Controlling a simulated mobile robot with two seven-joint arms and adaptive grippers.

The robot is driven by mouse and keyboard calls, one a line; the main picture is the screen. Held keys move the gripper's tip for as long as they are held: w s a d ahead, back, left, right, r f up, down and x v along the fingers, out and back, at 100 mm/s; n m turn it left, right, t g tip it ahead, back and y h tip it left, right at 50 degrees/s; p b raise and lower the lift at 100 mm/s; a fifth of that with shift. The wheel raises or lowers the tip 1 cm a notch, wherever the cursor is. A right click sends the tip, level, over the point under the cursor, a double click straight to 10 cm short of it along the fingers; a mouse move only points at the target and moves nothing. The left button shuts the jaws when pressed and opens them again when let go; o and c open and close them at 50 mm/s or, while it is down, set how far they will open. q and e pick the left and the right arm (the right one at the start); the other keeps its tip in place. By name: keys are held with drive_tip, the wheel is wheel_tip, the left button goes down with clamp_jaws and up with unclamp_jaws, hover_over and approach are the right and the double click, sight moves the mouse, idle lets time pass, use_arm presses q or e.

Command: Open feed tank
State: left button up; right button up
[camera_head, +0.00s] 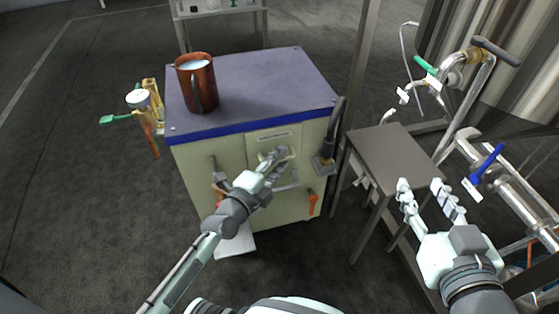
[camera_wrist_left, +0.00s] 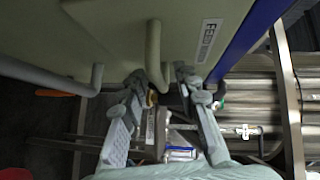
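The feed tank (camera_head: 212,165) is a pale green cabinet with a grey, blue-edged top. A label reading FEED (camera_wrist_left: 208,40) shows on its face in the left wrist view. My left gripper (camera_head: 274,163) is at the front of the cabinet, below a small label plate. In the left wrist view its open fingers (camera_wrist_left: 161,79) stand either side of a bent grey-green handle (camera_wrist_left: 154,52). I cannot tell whether they touch it. My right gripper (camera_head: 432,197) is open and empty, over the front right of the small metal table.
A copper mug (camera_head: 197,84) of pale liquid stands on the cabinet top. A small metal table (camera_head: 391,155) and pipes with a blue-handled valve (camera_head: 487,163) are at the right. Brass valves (camera_head: 150,103) are left of the cabinet. Open dark floor lies at the left.

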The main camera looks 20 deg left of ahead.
use_arm(q)
drive_tip(key=shift+w, duration=0.15)
use_arm(e)
drive_tip(key=shift+r, duration=0.15)
use_arm(q)
drive_tip(key=shift+c, duration=0.6)
clamp_jaws()
drive_tip(key=shift+d, duration=0.1)
